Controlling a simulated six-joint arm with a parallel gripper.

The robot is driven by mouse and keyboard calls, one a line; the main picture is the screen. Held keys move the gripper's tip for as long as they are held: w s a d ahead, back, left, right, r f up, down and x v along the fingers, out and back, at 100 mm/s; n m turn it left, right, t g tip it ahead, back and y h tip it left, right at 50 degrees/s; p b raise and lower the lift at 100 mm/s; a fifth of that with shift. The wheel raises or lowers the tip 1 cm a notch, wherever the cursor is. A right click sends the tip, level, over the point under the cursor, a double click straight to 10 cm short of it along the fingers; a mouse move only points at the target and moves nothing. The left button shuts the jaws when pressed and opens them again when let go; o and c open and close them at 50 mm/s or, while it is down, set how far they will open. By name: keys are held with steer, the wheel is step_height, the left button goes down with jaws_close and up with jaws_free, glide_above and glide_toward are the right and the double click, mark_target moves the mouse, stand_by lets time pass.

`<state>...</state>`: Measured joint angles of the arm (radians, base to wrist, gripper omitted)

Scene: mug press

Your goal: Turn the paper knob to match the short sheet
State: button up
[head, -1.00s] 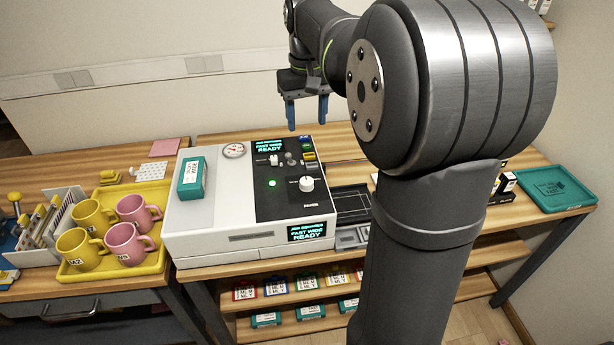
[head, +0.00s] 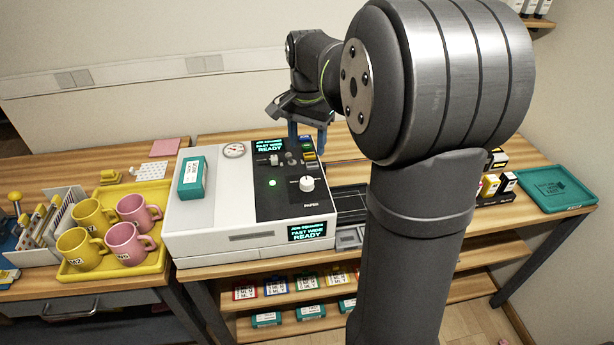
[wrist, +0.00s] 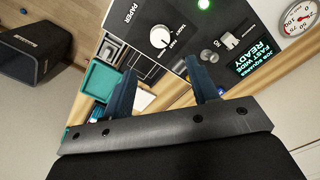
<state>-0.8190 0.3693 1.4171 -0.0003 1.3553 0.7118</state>
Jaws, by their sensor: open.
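The paper knob (head: 307,184) is a round white dial on the black panel of the white machine (head: 215,215). The word PAPER is printed beside it. In the wrist view the knob (wrist: 160,37) lies ahead of my fingertips, with small markings around it too small to read surely. My gripper (head: 307,145) has two blue fingers, apart and empty, above the panel's back edge. It also shows in the wrist view (wrist: 160,72), clear of the knob. The front screen (head: 307,231) reads FAST WIDE READY. I cannot pick out a short sheet.
A teal box (head: 192,178) lies on the machine's top near a gauge (head: 234,150). A smaller switch (head: 275,160) and a lit green button (head: 272,183) sit near the knob. A yellow tray (head: 158,262) of mugs stands left. A teal tray (head: 555,188) lies far right.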

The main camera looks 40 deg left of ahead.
mark_target(307, 180)
step_height(307, 180, down, 12)
steer(key=shift+r, duration=0.25)
steer(key=c, duration=1)
steer(key=shift+n, duration=0.4)
steer(key=n, duration=0.9)
